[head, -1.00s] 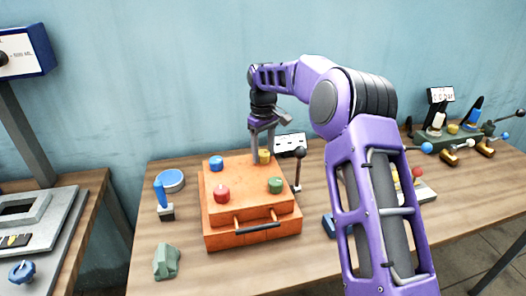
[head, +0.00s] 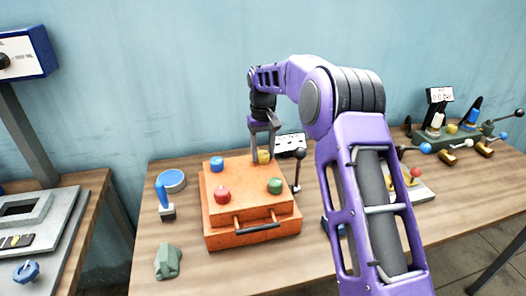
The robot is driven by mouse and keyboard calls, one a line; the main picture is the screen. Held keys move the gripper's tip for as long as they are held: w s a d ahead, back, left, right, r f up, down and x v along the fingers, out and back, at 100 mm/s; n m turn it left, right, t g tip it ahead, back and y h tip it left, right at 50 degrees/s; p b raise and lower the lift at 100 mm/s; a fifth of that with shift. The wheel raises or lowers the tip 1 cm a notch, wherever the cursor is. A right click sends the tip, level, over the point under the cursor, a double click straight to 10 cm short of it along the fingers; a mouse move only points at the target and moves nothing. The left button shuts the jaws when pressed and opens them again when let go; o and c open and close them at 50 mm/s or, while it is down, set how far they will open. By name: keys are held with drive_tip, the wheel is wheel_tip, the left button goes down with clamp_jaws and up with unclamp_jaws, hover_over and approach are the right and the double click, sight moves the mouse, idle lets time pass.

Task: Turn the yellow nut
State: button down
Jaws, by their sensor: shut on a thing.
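The yellow nut (head: 263,157) sits at the back right corner of the top of an orange box (head: 236,206). My gripper (head: 263,151) points straight down from above with its fingers around the nut, shut on it. The fingers partly cover the nut. A blue nut (head: 217,164) is at the back left corner of the box, a red nut (head: 222,195) at the front left and a green nut (head: 274,186) at the front right.
A lever with a dark knob (head: 299,154) stands just right of the box, with a white display (head: 290,144) behind it. Several devices stand at the far right.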

sight(262, 153)
drive_tip(key=shift+c, duration=1.4)
unclamp_jaws()
wheel_tip(262, 153, up, 17)
drive_tip(key=shift+r, duration=0.2)
drive_tip(key=shift+a, duration=0.1)
